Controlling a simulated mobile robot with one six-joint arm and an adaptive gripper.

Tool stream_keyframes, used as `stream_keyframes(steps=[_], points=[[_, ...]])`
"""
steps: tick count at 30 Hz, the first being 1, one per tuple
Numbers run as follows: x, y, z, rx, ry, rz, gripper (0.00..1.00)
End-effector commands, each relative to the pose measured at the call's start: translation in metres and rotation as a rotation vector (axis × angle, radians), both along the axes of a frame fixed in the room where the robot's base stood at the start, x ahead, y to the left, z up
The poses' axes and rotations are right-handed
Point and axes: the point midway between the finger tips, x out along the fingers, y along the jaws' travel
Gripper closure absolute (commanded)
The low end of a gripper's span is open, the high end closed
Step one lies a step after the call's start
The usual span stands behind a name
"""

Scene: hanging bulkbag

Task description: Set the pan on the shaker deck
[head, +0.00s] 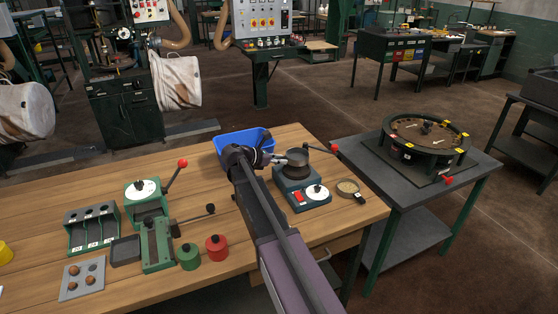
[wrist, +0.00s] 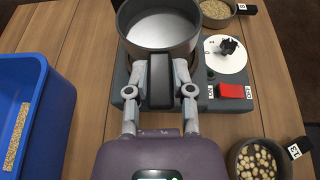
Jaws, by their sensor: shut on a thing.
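The pan (wrist: 160,40) is round, dark grey and empty, with a pale floor. In the head view the pan (head: 297,170) shows over the shaker (head: 302,195), a blue-grey box with a red switch and a white dial. My gripper (wrist: 161,90) is shut on the pan's black handle. The pan looks level and covers most of the shaker deck; I cannot tell whether it touches. The shaker body (wrist: 215,101) also shows in the wrist view, right of the handle. In the head view my gripper (head: 275,158) comes in from the left.
A blue bin (wrist: 32,110) stands left of my gripper in the wrist view. A pan of grain (wrist: 217,12) and a pan of nuts (wrist: 257,160) stand at the right. Green presses (head: 150,205) occupy the left bench. A side table (head: 420,195) holds a round machine.

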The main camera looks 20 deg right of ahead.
Motion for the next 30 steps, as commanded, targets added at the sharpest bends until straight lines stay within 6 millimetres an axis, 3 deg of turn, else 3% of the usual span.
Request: stream_keyframes(steps=[18, 30], points=[[0.0, 0.001, -0.036, -0.001, 0.0, 0.001, 1.0], [0.0, 0.001, -0.043, -0.001, 0.0, 0.001, 1.0]])
